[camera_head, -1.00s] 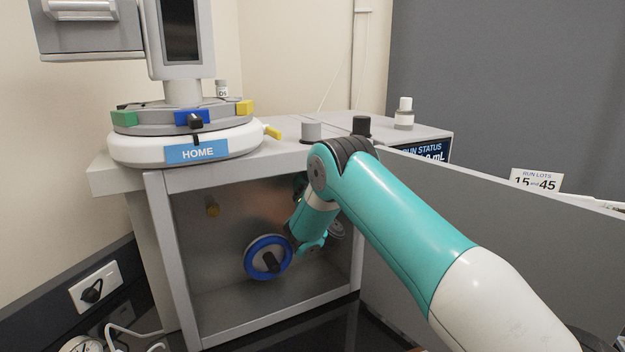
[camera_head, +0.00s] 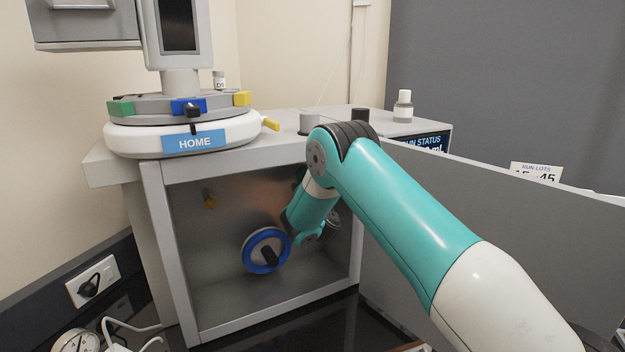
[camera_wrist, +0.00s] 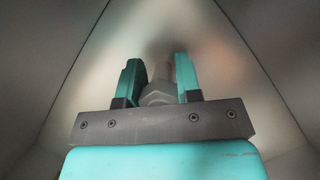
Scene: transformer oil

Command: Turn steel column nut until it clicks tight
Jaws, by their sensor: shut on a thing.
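In the wrist view, the steel column nut (camera_wrist: 158,94), a pale grey hex nut, sits around a light fitting that runs away from the camera. My gripper (camera_wrist: 158,70) is shut on the nut, one teal finger on each side. The exact contact is partly hidden by the dark gripper bar. In the head view, my arm reaches through the open front of the grey cabinet (camera_head: 160,262). The nut and the fingertips are hidden there behind my wrist.
A blue-rimmed handwheel (camera_head: 248,262) is close to the left of my wrist inside the cabinet. The open door (camera_head: 520,220) stands to the right of my arm. A carousel (camera_head: 150,140) and a bottle (camera_head: 403,106) stand on top. Cabinet walls surround my gripper.

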